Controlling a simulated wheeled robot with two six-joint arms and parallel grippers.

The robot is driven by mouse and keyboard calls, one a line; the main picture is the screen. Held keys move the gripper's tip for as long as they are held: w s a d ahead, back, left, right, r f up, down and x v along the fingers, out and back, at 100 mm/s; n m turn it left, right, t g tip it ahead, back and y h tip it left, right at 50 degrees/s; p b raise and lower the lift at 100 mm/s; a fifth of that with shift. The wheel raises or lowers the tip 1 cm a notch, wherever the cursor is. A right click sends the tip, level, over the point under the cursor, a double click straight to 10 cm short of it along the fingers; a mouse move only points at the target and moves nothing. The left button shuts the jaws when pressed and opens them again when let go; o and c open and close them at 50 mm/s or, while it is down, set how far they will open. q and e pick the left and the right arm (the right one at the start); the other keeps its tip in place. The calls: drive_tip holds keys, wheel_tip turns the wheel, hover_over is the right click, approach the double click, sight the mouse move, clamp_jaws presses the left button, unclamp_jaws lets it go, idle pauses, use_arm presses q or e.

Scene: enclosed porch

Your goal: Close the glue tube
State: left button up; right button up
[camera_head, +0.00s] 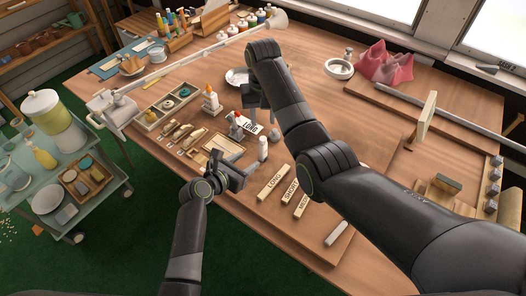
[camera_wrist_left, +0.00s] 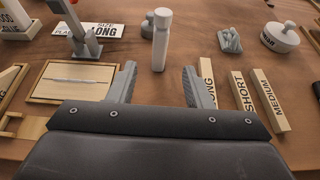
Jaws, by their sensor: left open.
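A slim white tube (camera_wrist_left: 161,45) with a pale grey top stands upright on the bench, centred beyond my left fingertips in the left wrist view. It also shows in the head view (camera_head: 263,149); which object is the glue tube is not certain. My left gripper (camera_wrist_left: 160,84) is open and empty, its fingers apart and short of the tube. In the head view my left gripper (camera_head: 232,167) is low over the bench's near edge. My right gripper (camera_head: 253,98) hangs below its folded arm near the bench middle; its fingers are too small to read.
A red-and-white item (camera_wrist_left: 83,32) stands beside a LONG label. A wooden tray (camera_wrist_left: 70,82) lies left, and blocks marked LONG, SHORT and MEDIUM (camera_wrist_left: 268,100) lie right. A white bottle with an orange cap (camera_head: 211,99) stands further back. A round lidded pot (camera_wrist_left: 280,37) is at right.

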sight(260, 152)
use_arm(q)
drive_tip(key=x, duration=1)
drive_tip(key=shift+f, duration=0.1)
drive_tip(key=shift+w, duration=0.1)
clamp_jaws()
